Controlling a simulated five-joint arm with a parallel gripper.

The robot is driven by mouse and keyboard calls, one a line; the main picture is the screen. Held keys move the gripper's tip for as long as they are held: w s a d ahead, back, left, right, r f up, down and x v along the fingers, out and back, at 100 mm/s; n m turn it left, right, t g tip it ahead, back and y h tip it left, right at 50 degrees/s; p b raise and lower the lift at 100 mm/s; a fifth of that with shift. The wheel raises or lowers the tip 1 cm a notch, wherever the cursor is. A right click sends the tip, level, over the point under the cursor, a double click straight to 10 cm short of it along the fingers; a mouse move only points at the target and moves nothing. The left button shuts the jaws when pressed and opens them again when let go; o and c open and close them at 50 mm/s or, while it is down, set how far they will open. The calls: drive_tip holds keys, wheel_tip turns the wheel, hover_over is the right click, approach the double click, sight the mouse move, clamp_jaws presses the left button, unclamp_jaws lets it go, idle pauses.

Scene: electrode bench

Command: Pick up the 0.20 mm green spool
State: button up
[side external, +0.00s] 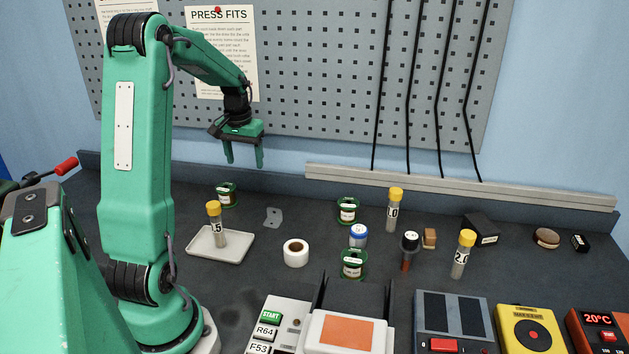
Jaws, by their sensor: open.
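Three green spools with pale labels stand on the dark bench: a back left spool (227,195), a middle spool (347,211) and a front spool (353,265). Their label print is too small to read, so I cannot tell which is 0.20 mm. My gripper (244,166) hangs in the air near the pegboard, fingers pointing down, open and empty. In the picture it is above and slightly right of the back left spool, well clear of it.
A tray (204,251) holds a yellow-capped vial (216,224). A white tape roll (296,253), a blue-and-white jar (358,236) and another yellow-capped vial (394,210) stand near the spools. A box with an orange pad (346,333) is in front.

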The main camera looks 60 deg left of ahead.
drive_tip(key=n, duration=0.2)
hover_over(226, 186)
drive_tip(key=shift+g+h, duration=0.3)
drive_tip(key=shift+h, duration=0.1)
wheel_tip(226, 186, down, 6)
drive_tip(key=shift+s, duration=0.15)
drive_tip(key=shift+f, duration=1.3)
drive_tip(key=shift+f, duration=0.1)
drive_tip(key=shift+d+f, duration=0.15)
drive_tip(key=shift+f, duration=2.4)
drive_tip(key=shift+c, duration=0.2)
drive_tip(key=c, duration=1.1)
drive_tip(key=shift+r, duration=0.1)
drive_tip(key=shift+c, duration=0.6)
